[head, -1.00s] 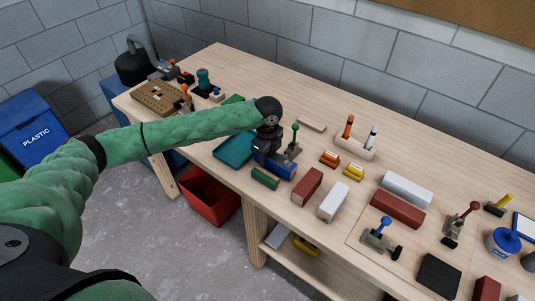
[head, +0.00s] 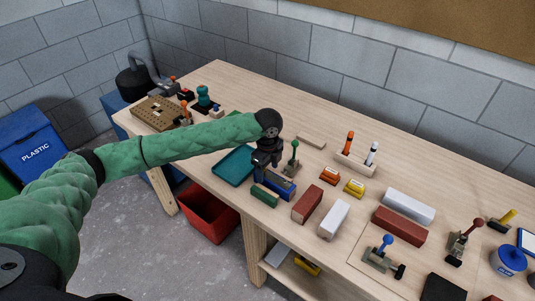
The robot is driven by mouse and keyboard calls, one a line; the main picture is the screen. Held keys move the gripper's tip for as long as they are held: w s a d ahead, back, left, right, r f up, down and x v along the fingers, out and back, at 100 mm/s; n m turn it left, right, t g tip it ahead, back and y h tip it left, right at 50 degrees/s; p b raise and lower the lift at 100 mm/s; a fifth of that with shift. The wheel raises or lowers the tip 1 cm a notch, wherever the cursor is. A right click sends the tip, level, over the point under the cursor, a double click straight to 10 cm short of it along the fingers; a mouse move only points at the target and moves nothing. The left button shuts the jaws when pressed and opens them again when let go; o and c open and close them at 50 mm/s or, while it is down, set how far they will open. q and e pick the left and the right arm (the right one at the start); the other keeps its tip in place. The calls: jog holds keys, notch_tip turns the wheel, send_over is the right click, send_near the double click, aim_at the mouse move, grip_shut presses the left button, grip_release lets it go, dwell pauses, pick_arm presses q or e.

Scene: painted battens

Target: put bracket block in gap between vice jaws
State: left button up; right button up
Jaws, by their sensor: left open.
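My left gripper (head: 261,174) points down at the left end of a blue block (head: 281,186) near the table's front edge. It is open; its fingertips are small and dark, and I cannot tell whether they touch the block. The gripper hides part of that end. I cannot tell for certain which piece is the bracket block or which fixture has the vice jaws. A green block (head: 264,197) lies just in front of the blue one. My right gripper is not in view.
A teal tray (head: 233,166) lies left of the gripper. A green-handled clamp (head: 292,158) stands close on its right. Red (head: 307,204) and white (head: 334,219) blocks lie farther right. A red bin (head: 208,214) stands below the front edge.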

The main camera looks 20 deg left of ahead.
aim_at(267, 175)
pick_arm(q)
notch_tip(267, 175, up, 11)
jog(key=b, duration=0.3)
jog(key=shift+s+b, duration=0.15)
jog(key=shift+b, duration=0.2)
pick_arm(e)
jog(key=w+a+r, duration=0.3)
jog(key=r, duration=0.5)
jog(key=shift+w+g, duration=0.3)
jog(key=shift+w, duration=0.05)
